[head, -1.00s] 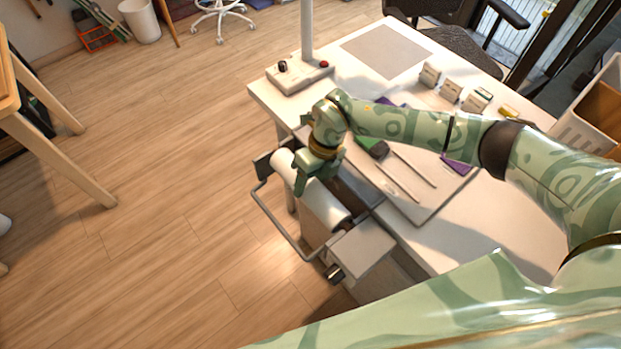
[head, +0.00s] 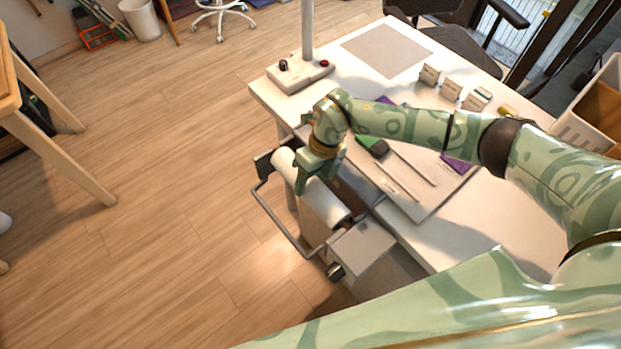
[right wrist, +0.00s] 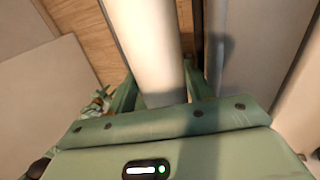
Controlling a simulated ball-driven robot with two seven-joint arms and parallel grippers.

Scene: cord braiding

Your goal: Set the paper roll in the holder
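The white paper roll (head: 326,207) lies lengthwise at the holder (head: 274,222), a grey frame with a looped bar on the table's near-left side. I cannot tell whether both roll ends are seated. My right gripper (head: 303,181) reaches down over the roll's middle. In the right wrist view the roll (right wrist: 148,45) runs between the two fingers of the gripper (right wrist: 160,88), one on each side. Whether they press on it or stand slightly apart cannot be told. My left gripper is out of view.
The white table (head: 475,225) carries a control box (head: 299,75), a grey mat (head: 386,50), small boxes (head: 452,90) and a board with thin rods (head: 415,178). A grey plate (head: 362,248) sits at the holder's near end.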

